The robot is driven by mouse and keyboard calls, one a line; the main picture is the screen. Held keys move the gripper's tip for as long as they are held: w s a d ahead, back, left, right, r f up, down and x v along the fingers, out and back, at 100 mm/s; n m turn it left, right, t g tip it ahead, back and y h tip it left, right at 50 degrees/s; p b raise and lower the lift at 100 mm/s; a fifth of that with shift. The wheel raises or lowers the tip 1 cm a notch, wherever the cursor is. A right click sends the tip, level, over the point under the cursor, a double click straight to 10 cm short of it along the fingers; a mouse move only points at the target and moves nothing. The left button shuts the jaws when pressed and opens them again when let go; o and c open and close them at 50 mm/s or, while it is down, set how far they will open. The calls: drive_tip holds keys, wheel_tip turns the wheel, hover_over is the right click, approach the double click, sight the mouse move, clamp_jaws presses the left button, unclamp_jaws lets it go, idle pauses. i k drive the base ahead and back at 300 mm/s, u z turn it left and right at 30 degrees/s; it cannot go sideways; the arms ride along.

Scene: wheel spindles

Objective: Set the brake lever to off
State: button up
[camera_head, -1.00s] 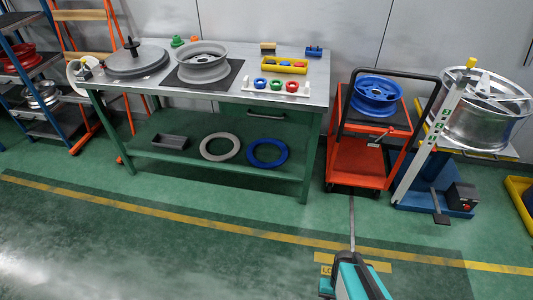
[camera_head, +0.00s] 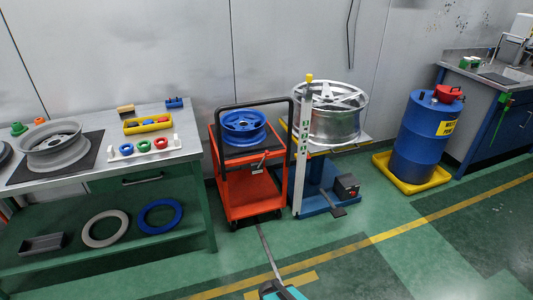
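A small dark lever (camera_head: 263,161) with a pale tag sits at the front right of the orange cart (camera_head: 250,198), just below its top. It looks like the brake lever, but it is too small to read its setting or any marking. The cart has a black push handle and carries a blue wheel rim (camera_head: 243,124). My gripper is not in view. A teal and black part with a thin grey rod shows at the bottom edge; I cannot tell what it is.
A wheel stand (camera_head: 325,202) with a silver rim is close right of the cart. A green workbench (camera_head: 185,152) stands to its left. A blue drum (camera_head: 418,138) stands in a yellow tray farther right. The floor in front of the cart looks open.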

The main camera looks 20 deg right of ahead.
sight(268, 152)
drive_tip(key=k, duration=0.65)
drive_tip(key=u, duration=0.35)
drive_tip(key=i, duration=1.3)
drive_tip(key=u, duration=0.4)
